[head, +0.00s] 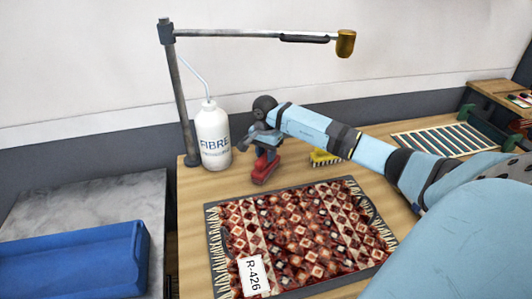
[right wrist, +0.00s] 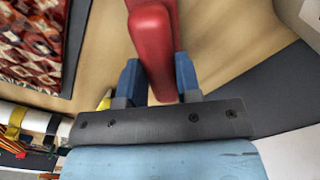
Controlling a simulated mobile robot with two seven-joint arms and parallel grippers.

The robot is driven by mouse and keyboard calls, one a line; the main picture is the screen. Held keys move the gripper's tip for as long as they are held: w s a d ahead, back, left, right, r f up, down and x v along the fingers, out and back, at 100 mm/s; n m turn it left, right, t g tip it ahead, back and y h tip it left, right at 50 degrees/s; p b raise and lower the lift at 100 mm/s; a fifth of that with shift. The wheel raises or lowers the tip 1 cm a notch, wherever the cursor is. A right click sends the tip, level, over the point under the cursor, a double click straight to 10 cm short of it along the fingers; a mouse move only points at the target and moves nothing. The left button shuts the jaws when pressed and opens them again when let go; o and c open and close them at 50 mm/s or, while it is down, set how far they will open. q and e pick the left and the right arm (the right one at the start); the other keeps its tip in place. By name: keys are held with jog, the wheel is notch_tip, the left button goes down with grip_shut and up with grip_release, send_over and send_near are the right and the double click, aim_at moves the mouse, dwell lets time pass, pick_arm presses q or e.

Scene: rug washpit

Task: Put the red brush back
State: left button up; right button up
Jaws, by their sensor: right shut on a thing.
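The red brush (head: 264,170) is at the back of the wooden table, just right of the white bottle. My right gripper (head: 266,155) is shut on it from above. In the right wrist view the red brush (right wrist: 152,45) runs between the two blue fingers. I cannot tell whether the brush touches the table or hangs just above it. My left gripper is not in view.
The white FIBRE bottle (head: 213,137) and a lamp post (head: 183,110) stand close by. A yellow brush (head: 324,158) lies to the right. A patterned rug (head: 305,235) with an R-426 tag fills the front.

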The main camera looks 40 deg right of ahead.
jog(key=shift+f, duration=0.2)
jog(key=o, duration=1)
jog(key=shift+c, duration=0.2)
jog(key=shift+r, duration=0.1)
notch_tip(320, 180, up, 12)
jog(key=shift+r+b, duration=0.15)
jog(key=shift+b, duration=0.3)
